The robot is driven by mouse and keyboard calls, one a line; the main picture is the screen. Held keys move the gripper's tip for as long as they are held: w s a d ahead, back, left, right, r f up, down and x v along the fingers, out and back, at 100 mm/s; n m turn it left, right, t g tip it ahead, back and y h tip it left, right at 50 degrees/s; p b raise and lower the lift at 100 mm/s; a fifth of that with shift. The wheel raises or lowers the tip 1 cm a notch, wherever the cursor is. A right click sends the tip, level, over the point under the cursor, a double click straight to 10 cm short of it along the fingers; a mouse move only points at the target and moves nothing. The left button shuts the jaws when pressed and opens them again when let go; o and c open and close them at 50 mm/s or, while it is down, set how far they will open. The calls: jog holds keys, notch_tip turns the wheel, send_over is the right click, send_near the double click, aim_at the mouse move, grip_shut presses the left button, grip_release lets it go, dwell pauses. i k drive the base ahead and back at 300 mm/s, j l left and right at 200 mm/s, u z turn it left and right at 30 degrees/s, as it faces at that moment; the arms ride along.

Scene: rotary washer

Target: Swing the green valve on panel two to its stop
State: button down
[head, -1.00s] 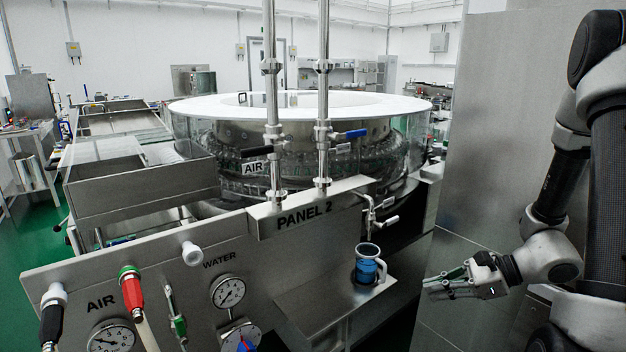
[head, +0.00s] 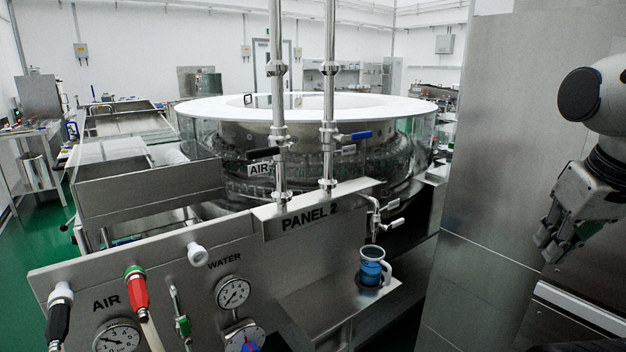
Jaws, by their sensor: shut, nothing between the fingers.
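The green valve (head: 183,327) is a small green-handled lever on a thin metal pipe, low on the front of the steel panel (head: 70,277), between the AIR and WATER labels. The label PANEL 2 (head: 309,217) is on the raised plate above and to the right. My gripper (head: 552,252) is at the right of the head view, far from the valve, in front of a plain steel wall. It points down, and its fingers are shut and empty. The lower end of the valve's pipe runs close to the picture's bottom edge.
A red handle (head: 136,291) and a black handle (head: 59,315) stand left of the valve. Gauges (head: 232,292) sit to its right. A blue-filled mug (head: 371,268) stands on a steel shelf (head: 325,305). Two vertical pipes carry a black lever (head: 263,153) and a blue lever (head: 354,136).

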aim_at(184, 323)
jog(key=u, duration=1.4)
jog(key=k+l, duration=0.1)
jog(key=l, duration=0.35)
jog(key=k+l+z, duration=0.15)
jog(key=l, duration=0.25)
